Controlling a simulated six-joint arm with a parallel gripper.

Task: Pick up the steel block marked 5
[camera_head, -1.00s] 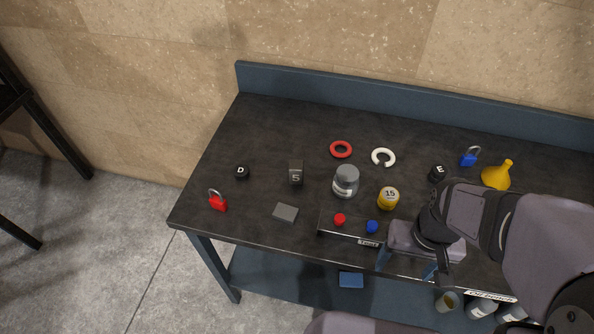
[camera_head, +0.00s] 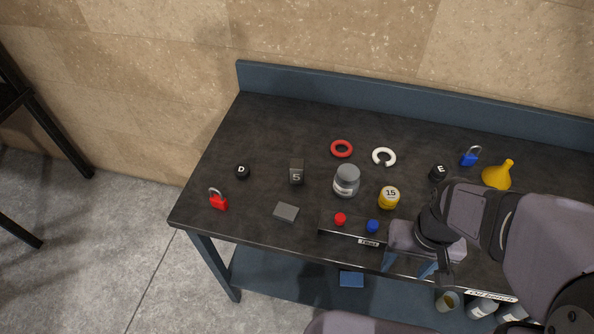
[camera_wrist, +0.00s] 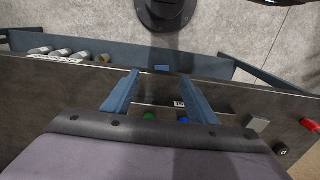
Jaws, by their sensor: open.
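The steel block marked 5 (camera_head: 296,172) is a dark grey block standing on the bench, left of the grey jar, with a pale 5 on its front face. I cannot make it out in the wrist view. My gripper (camera_head: 408,264) is at the front edge of the bench, to the right of and nearer than the block, well apart from it. In the wrist view its two blue fingers (camera_wrist: 158,95) are spread wide with nothing held between them.
Around the block are a black D piece (camera_head: 242,171), a red padlock (camera_head: 218,203), a flat grey plate (camera_head: 286,212), a grey jar (camera_head: 346,182) and a red ring (camera_head: 341,148). A button panel (camera_head: 350,233) lies between my gripper and the block. The bench's back left is clear.

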